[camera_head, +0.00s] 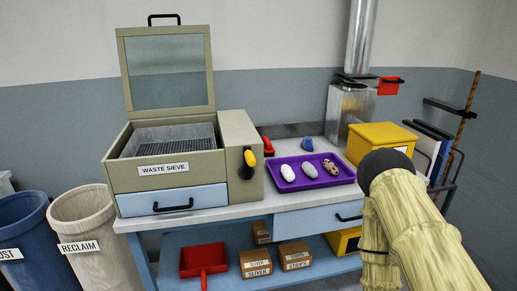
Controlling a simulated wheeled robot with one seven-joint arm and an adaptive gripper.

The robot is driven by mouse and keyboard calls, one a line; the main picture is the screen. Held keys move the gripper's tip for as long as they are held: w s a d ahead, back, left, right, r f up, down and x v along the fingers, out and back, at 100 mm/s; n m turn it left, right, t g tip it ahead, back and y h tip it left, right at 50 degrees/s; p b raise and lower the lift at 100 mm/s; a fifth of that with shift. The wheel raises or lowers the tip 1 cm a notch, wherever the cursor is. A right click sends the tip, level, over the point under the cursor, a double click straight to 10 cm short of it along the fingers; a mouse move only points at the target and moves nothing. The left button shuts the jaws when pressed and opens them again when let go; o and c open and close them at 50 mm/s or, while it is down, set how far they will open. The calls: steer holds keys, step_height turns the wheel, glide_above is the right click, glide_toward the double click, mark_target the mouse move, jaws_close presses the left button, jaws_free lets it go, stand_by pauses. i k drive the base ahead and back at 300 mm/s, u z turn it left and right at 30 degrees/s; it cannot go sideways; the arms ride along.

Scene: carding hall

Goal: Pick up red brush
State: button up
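A small red object (268,146) stands on the bench top behind the purple tray, beside the sieve box. It could be the red brush, but it is too small and partly hidden to be sure. A similar blue object (308,144) stands to its right. My arm, in a pale yellow sleeve with a dark joint, rises at the lower right in front of the bench. My gripper does not show in this view.
The purple tray (328,179) holds several lumps. The waste sieve (165,155), lid raised, fills the bench's left. A yellow box (376,135) and metal duct (349,112) stand right. A red dustpan-like piece (203,260) and cartons (256,263) occupy the lower shelf. Bins (88,235) stand left.

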mark_target(268, 150)
steer(key=z, duration=1.95)
steer(key=i, duration=1.55)
steer(key=u, duration=2.95)
